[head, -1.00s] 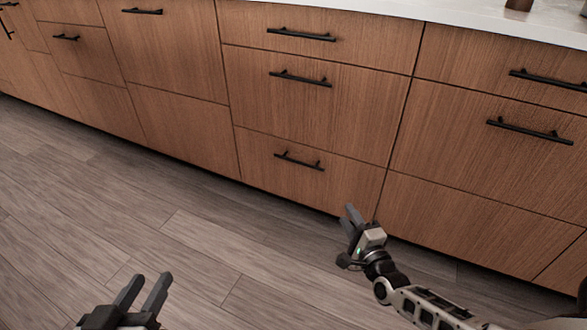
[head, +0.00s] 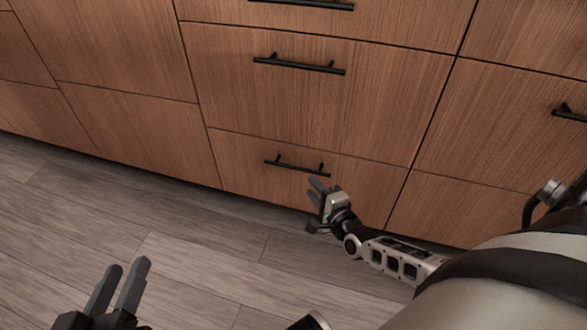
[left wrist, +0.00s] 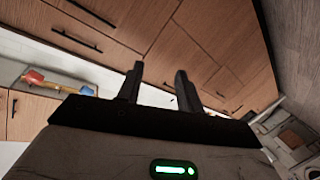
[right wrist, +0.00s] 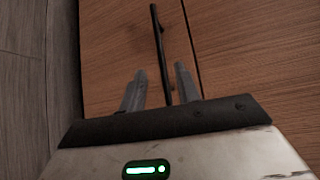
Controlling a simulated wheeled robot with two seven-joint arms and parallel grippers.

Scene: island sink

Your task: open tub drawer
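A stack of wooden drawers with black bar handles fills the middle of the head view; none carries a label, and all look shut. The bottom drawer (head: 245,178) has a black handle (head: 297,167). My right gripper (head: 317,187) is open just below the right end of that handle. In the right wrist view the handle (right wrist: 158,45) lines up between the open fingers (right wrist: 156,85); I cannot tell whether they touch it. The middle drawer (head: 300,105) has its handle (head: 299,66) above. My left gripper (head: 122,283) is open and empty over the floor, away from the drawers.
More cabinet fronts stand left and right, with another handle (head: 570,112) at the right edge. The grey plank floor (head: 170,260) in front is clear. The left wrist view shows further cabinets and a shelf with a red item (left wrist: 33,77).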

